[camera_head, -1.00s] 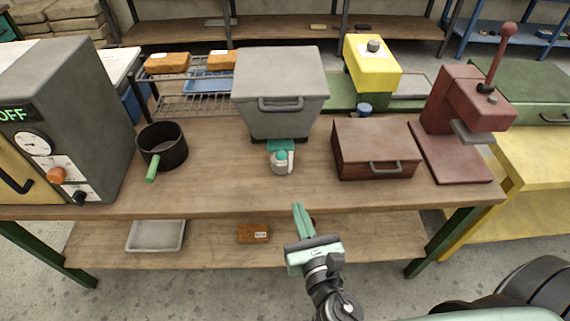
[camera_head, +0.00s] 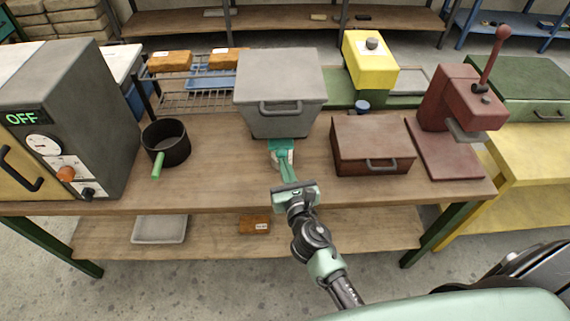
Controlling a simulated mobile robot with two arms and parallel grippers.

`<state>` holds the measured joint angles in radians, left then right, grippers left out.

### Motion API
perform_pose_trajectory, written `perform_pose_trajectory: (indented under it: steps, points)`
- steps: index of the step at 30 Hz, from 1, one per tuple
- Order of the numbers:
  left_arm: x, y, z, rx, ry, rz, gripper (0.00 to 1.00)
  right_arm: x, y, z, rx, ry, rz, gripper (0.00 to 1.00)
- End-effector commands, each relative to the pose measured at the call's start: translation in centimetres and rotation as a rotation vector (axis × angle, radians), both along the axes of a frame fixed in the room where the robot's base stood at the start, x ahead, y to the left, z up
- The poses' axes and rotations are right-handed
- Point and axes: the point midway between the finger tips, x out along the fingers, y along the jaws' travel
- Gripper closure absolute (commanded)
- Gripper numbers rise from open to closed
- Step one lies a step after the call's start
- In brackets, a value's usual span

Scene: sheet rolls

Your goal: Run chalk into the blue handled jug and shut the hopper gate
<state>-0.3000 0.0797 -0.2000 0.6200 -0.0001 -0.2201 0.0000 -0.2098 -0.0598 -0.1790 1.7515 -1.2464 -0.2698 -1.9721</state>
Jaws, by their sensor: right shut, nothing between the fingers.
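A grey hopper-like bin (camera_head: 279,88) with a dark front handle stands mid-bench. A small teal part (camera_head: 282,143) shows at its lower front; I cannot tell whether it is the gate or its position. A small pale vessel with a handle sits just below it, now mostly hidden by my fingers. A small blue item (camera_head: 362,106) stands before a yellow-topped machine (camera_head: 369,67); I cannot tell whether it is the jug. No chalk flow is visible. My right gripper (camera_head: 283,155) is shut and empty, fingertips at the pale vessel; contact is unclear. My left gripper is out of view.
A black pot (camera_head: 166,141) with a green handle and a grey machine reading OFF (camera_head: 75,115) stand at the left. A brown box (camera_head: 372,146) and a red lever press (camera_head: 461,110) stand at the right. Bare bench lies between pot and hopper.

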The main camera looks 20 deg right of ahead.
Motion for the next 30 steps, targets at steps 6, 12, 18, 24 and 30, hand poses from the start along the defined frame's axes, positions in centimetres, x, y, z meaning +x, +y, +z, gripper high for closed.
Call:
perform_pose_trajectory:
  steps: [6,12,18,24,30]
  points:
    - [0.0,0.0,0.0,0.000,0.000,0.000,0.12,0.0,0.0,0.0,0.000,0.000,0.000,1.00]
    - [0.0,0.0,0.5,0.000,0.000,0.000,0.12,1.4,-0.4,0.2,-0.003,-0.001,0.000,1.00]
    - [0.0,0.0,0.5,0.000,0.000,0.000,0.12,2.0,-0.7,0.1,-0.001,-0.002,-0.003,1.00]
    - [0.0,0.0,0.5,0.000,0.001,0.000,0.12,2.1,-0.7,0.2,-0.002,-0.004,-0.003,1.00]
    - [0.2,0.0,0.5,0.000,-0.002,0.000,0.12,2.2,-1.4,0.0,-0.004,-0.004,-0.003,1.00]
